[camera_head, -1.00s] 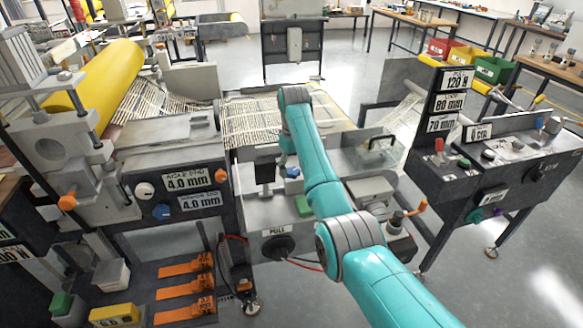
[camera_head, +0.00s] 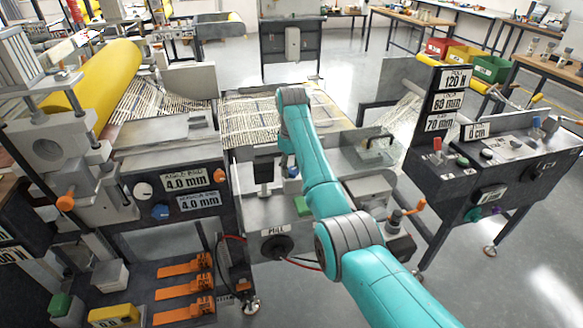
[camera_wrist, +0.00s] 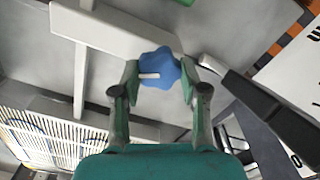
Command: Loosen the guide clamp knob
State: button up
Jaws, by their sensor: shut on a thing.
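The guide clamp knob is a blue lobed knob with a white mark (camera_wrist: 162,70). In the wrist view it sits between the two fingers of my gripper (camera_wrist: 160,78), which are shut on it from both sides. The knob is beside a light grey bar (camera_wrist: 115,30) of the guide. In the head view a small part of the blue knob (camera_head: 293,172) shows beside my teal arm. My gripper is mostly hidden behind the arm there.
A striped mesh web (camera_head: 250,120) lies behind. An orange-handled crank (camera_head: 408,212) is to the right.

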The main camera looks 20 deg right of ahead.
jog(key=n, duration=0.6)
jog(key=shift+n, duration=0.3)
jog(key=n, duration=0.5)
jog(key=shift+n, duration=0.4)
jog(key=o, duration=1.1)
jog(key=shift+o, duration=0.2)
